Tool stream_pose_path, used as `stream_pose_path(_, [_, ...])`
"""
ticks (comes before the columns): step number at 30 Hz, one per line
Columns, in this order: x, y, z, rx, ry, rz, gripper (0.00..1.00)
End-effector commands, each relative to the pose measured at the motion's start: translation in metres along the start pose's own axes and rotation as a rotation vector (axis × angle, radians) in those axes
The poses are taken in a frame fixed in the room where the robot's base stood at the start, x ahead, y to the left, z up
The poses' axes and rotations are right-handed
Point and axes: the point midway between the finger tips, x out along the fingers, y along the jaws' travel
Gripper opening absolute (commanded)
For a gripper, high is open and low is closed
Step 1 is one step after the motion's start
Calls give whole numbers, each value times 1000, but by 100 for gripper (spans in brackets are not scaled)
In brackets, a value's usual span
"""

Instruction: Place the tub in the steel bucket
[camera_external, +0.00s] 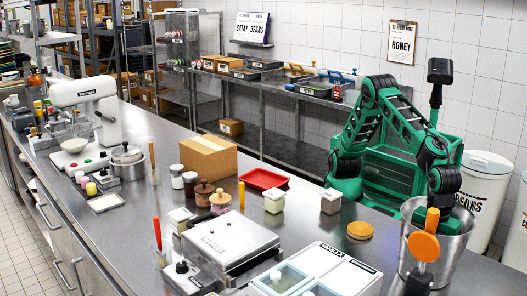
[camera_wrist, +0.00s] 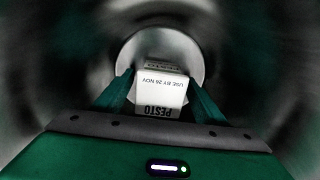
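The steel bucket (camera_external: 455,232) stands at the right end of the counter. My arm reaches down into it from above, and its rim hides my fingertips in the external view. In the wrist view, my gripper (camera_wrist: 161,90) is inside the bucket, whose round pale floor (camera_wrist: 126,57) shows beyond the fingers. A white tub (camera_wrist: 162,85) labelled PESTO, with a use-by date, sits between the two green fingers. The fingers appear to be shut on its sides. I cannot tell whether the tub touches the bucket floor.
An orange-headed utensil (camera_external: 423,246) stands in front of the bucket. An orange disc (camera_external: 360,230) and pale tubs (camera_external: 331,201) (camera_external: 275,200) lie to the left. A white-lidded container (camera_external: 318,272) occupies the front. White bins (camera_external: 484,190) stand behind the bucket.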

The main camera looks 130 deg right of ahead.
Motion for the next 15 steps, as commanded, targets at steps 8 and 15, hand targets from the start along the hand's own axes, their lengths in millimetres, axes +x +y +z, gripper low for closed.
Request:
stream_pose_path(8, [-10, 0, 0, 0, 1, -1, 65])
stream_pose_path(15, [-53, -1, 0, -1, 3, -4, 65])
